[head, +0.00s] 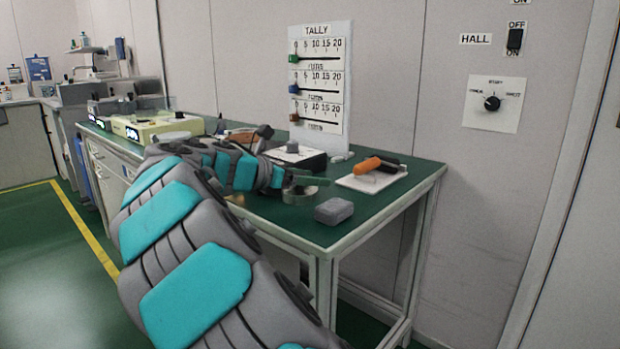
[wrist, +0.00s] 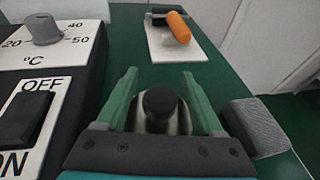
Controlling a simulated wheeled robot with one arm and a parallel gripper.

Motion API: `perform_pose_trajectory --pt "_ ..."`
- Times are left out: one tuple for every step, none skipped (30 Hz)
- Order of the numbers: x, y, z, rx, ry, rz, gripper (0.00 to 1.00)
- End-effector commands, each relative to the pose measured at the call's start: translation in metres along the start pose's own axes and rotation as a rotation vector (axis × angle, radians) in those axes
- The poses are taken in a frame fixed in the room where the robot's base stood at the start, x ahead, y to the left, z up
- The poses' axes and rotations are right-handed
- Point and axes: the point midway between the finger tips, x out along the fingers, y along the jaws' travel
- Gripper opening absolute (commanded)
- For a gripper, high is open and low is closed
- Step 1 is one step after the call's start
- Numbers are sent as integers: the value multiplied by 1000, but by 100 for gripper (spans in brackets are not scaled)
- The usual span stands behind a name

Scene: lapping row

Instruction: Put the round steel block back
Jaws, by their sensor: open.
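The round steel block (wrist: 149,124) has a dark upright knob (wrist: 160,100) on top. It stands on the green bench top near the front edge, and in the head view the block (head: 299,195) is partly covered by my gripper. My gripper (wrist: 159,76) is open, with one green finger on each side of the knob. I cannot tell whether either finger touches it. The lower part of the block is hidden behind my gripper's body in the wrist view.
A grey box (head: 333,211) sits close on the right, near the bench edge. A temperature unit (wrist: 45,50) with a dial and switch stands close on the left. A white board (wrist: 200,48) carrying an orange-handled tool (wrist: 178,27) lies beyond. A tally board (head: 320,85) stands behind.

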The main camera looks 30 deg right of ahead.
Motion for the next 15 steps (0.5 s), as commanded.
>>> perform_pose_trajectory --pt "0 0 0 0 0 0 69" --pt "0 0 0 0 0 0 69" --pt "0 0 1 0 0 0 69" --pt "-2 0 1 0 0 1 69" --pt "-4 0 2 0 0 2 69" --pt "-9 1 2 -1 0 3 69" --pt "-13 1 2 -1 0 3 69" --pt "-17 1 2 0 0 4 69" --pt "-24 1 2 -1 0 4 69" --pt "-31 1 2 -1 1 4 69" --pt "-37 1 2 0 1 3 69" --pt "-45 1 2 0 0 4 69" --pt "-52 1 3 0 0 6 69" --pt "-59 2 3 0 0 7 69" --pt "-67 2 3 1 0 7 69"
